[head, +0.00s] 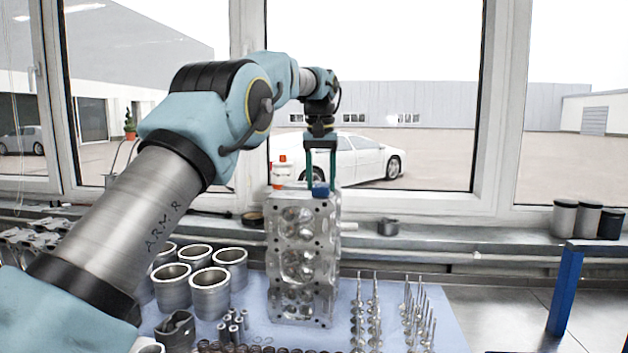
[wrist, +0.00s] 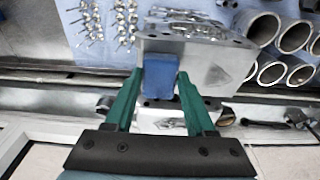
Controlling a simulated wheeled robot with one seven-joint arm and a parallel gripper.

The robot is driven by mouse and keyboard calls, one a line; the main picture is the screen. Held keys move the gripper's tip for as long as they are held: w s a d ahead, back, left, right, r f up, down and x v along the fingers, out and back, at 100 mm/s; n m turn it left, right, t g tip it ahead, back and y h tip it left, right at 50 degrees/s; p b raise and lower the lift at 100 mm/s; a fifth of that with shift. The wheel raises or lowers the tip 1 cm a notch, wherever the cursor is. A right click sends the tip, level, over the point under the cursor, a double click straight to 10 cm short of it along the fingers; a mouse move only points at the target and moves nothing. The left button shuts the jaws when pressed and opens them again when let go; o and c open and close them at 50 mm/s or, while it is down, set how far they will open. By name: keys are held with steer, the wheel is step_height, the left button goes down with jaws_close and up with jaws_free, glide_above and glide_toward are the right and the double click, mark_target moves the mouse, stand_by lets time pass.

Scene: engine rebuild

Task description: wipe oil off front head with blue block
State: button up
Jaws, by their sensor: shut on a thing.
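The front head (head: 304,262) is a silvery metal block with round chambers on its face, standing upright on the blue mat in the middle of the head view. Its top end also shows in the wrist view (wrist: 215,62). My gripper (head: 320,186) points down at the top end of the head. Its green fingers are shut on the blue block (wrist: 160,76), which also shows in the head view (head: 321,191). The block is at the head's top edge; I cannot tell whether it touches.
Several metal cylinder sleeves (head: 210,292) stand left of the head on the blue mat (head: 440,318). Several upright valves (head: 374,310) stand to the right. A window sill (head: 450,230) runs behind, with a small dark cup (head: 388,227) and dark-lidded canisters (head: 589,219).

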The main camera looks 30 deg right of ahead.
steer(key=shift+w, duration=0.1)
steer(key=shift+w+a+f, duration=0.1)
steer(key=shift+w+a, duration=1.8)
steer(key=shift+a, duration=0.2)
steer(key=shift+w+a, duration=1.9)
steer(key=shift+a, duration=0.15)
step_height(320, 180, up, 6)
steer(key=shift+r, duration=1.55)
